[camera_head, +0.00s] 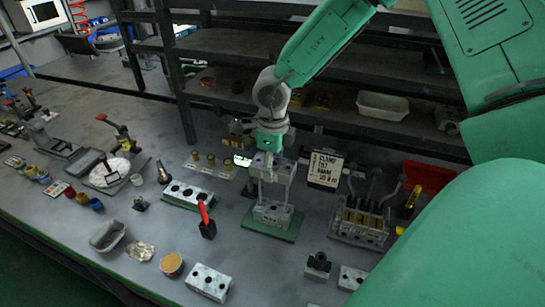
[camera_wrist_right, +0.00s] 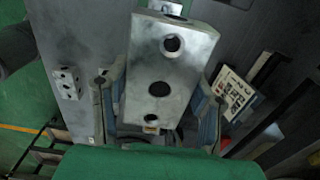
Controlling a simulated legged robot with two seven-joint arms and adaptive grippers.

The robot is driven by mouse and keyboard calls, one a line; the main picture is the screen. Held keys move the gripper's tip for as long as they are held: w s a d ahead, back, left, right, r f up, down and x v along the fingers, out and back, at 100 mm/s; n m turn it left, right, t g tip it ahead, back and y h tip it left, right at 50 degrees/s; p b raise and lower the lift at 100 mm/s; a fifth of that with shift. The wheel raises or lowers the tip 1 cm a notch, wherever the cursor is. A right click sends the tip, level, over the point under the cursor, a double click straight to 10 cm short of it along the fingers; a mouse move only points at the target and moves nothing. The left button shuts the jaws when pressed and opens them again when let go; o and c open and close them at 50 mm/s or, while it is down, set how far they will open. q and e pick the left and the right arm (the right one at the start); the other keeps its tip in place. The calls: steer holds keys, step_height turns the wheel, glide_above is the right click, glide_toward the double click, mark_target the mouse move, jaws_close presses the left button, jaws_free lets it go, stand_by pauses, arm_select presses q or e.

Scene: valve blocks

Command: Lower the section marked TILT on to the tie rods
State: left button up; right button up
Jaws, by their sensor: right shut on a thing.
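A grey metal valve section (camera_head: 267,166) is held by my right gripper (camera_head: 270,150) above a green base plate (camera_head: 262,229). In the right wrist view the section (camera_wrist_right: 170,70) is a pale block with round holes in its face, between the gripper's two fingers (camera_wrist_right: 158,105). No TILT marking is legible on it. Thin upright tie rods (camera_head: 290,188) rise from a lower grey block (camera_head: 272,214) on the plate. The section is at the rods' upper ends; I cannot tell whether the rods are in its holes. My left gripper is not in view.
A lettered placard (camera_head: 325,168) stands right of the rods. An assembled valve bank (camera_head: 360,221) is farther right. A red-handled tool (camera_head: 206,219) and a holed block (camera_head: 187,195) are at left. Another holed block (camera_head: 208,282) lies in front. Dark shelving stands behind.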

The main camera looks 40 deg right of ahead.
steer(key=shift+f+b, duration=2.8)
steer(key=shift+f, duration=2.55)
steer(key=o, duration=1.7)
steer(key=shift+c, duration=0.2)
steer(key=shift+r, duration=0.1)
step_height(320, 180, up, 10)
steer(key=shift+w+r, duration=0.1)
steer(key=shift+r, duration=0.7)
